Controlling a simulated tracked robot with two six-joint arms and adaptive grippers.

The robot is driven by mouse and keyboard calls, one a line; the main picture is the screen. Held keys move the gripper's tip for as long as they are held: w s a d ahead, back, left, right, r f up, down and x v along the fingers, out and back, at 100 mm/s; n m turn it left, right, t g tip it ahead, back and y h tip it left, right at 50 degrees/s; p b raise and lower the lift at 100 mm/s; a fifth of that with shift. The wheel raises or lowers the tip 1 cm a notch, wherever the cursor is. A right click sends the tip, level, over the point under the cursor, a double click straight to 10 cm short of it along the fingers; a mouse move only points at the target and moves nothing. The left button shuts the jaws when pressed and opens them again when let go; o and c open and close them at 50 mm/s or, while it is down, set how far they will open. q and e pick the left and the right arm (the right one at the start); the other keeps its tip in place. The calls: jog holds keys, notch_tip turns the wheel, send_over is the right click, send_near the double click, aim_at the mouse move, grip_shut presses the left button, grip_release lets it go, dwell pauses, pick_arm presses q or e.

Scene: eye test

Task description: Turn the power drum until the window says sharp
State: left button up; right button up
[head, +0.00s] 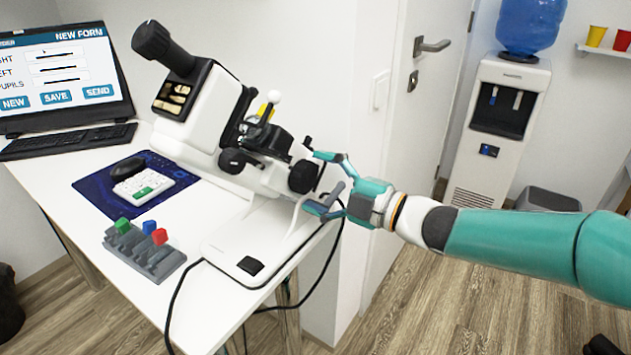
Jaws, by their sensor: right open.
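The white and black lensmeter (205,115) stands tilted on its white base on the table, its black eyepiece pointing up to the left. A dark window (172,98) with pale marks is on its upper side; I cannot read any word in it. A round black knob, seemingly the power drum (302,177), sits on its right side. My right gripper (313,182) is open at the drum, one finger above and one below to the right. I cannot tell whether they touch it. My left gripper is out of view.
A small rack (146,262) with green, blue and red blocks stands in front on the table (215,305). A mouse and keypad lie on a blue mat (92,186), near a laptop (62,75). A black cable hangs over the table's right edge. A water dispenser (497,135) stands behind.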

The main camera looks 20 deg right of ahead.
jog(key=shift+w+a, duration=0.35)
jog(key=shift+w, duration=0.1)
jog(key=c, duration=1.2)
jog(key=shift+r+m+p, duration=0.15)
jog(key=shift+m+p, duration=0.85)
jog(key=shift+m, duration=0.4)
jog(key=shift+f, duration=0.2)
